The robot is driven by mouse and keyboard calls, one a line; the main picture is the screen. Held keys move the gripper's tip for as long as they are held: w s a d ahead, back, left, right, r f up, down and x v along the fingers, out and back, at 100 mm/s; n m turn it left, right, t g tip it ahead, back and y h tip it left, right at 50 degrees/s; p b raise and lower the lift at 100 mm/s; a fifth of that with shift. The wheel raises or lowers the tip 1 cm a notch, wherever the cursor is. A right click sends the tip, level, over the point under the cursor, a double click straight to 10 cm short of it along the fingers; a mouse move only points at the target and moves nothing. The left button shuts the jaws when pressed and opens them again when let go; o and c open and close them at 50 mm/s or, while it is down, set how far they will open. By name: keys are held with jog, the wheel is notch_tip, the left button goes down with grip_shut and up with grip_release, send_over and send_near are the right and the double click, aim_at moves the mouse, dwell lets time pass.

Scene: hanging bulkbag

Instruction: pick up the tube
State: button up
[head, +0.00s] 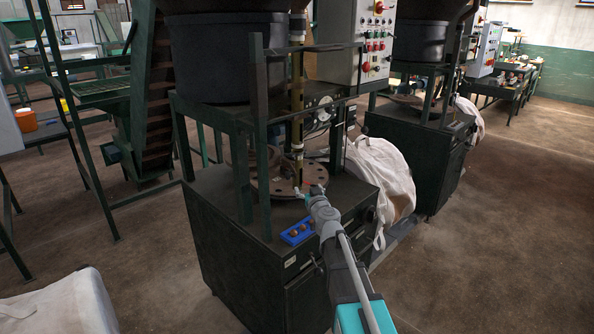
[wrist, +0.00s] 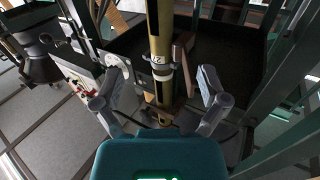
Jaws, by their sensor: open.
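In the wrist view the tube (wrist: 160,42) runs down the middle, with a pale marked band. My gripper (head: 309,191) is open, low at the front of the machine, near the tube's lower end. In the wrist view my gripper (wrist: 164,72) has one finger on each side of the tube in the picture. The fingers do not appear to touch it. How far the tube lies beyond the fingertips cannot be told.
The round plate (head: 270,182) lies on the machine's cabinet (head: 250,265). A blue tray (head: 286,239) with small brown pieces sits by my arm. Green posts (head: 258,150) flank the tube. The floor at the right is open.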

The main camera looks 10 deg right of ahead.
aim_at(299, 172)
jog(key=w, duration=0.5)
jog(key=w+a, duration=0.1)
jog(key=w, duration=0.2)
jog(key=shift+w, duration=0.1)
jog(key=shift+w+a+r, duration=0.1)
jog(key=shift+w, duration=1.2)
jog(key=shift+w+a+r, duration=0.1)
jog(key=shift+w, duration=1.2)
grip_shut()
